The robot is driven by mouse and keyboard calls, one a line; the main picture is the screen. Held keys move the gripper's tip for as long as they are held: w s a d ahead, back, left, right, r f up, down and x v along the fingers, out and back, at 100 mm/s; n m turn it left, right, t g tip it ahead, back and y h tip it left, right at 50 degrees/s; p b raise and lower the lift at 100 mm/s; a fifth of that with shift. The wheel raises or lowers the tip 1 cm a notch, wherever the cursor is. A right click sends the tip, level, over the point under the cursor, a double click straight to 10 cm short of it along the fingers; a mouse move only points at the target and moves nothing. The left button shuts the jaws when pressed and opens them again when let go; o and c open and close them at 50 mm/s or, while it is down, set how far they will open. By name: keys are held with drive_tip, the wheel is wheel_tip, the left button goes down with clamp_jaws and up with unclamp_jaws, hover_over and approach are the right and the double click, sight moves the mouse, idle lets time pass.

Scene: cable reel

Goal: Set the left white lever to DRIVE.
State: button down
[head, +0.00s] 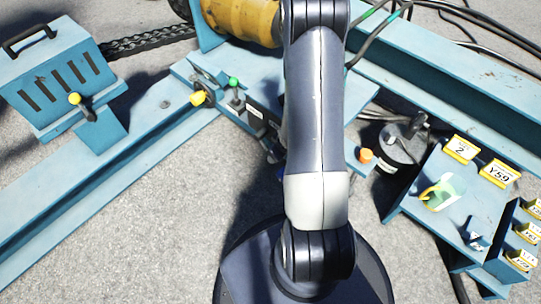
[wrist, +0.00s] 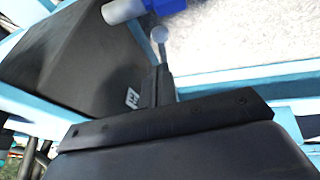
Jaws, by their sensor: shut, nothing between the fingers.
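In the wrist view a white lever with a round pale knob (wrist: 159,35) stands just beyond the fingertips of my gripper (wrist: 162,72). The fingers are together, with nothing between them. The lever's thin stem lines up with the fingertips; I cannot tell if they touch. A dark panel (wrist: 75,55) lies to the left of the lever, with a small white label (wrist: 132,98) that I cannot read as DRIVE. In the head view my arm hides the gripper and I cannot make out the white lever.
A blue part (wrist: 165,5) with a white cylinder (wrist: 124,10) is close above the lever. The head view shows a green knob (head: 233,81), a yellow knob (head: 198,98), an orange button (head: 366,155), and a yellow reel (head: 240,20). Blue beams surround open floor.

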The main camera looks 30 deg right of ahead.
sight(266, 149)
drive_tip(key=shift+f, duration=0.1)
drive_tip(key=b+x, duration=0.5)
drive_tip(key=x, duration=0.9)
drive_tip(key=shift+w+a+f+b, duration=0.2)
drive_tip(key=shift+f+b, duration=0.35)
drive_tip(key=shift+b, duration=0.3)
drive_tip(key=shift+r, duration=0.1)
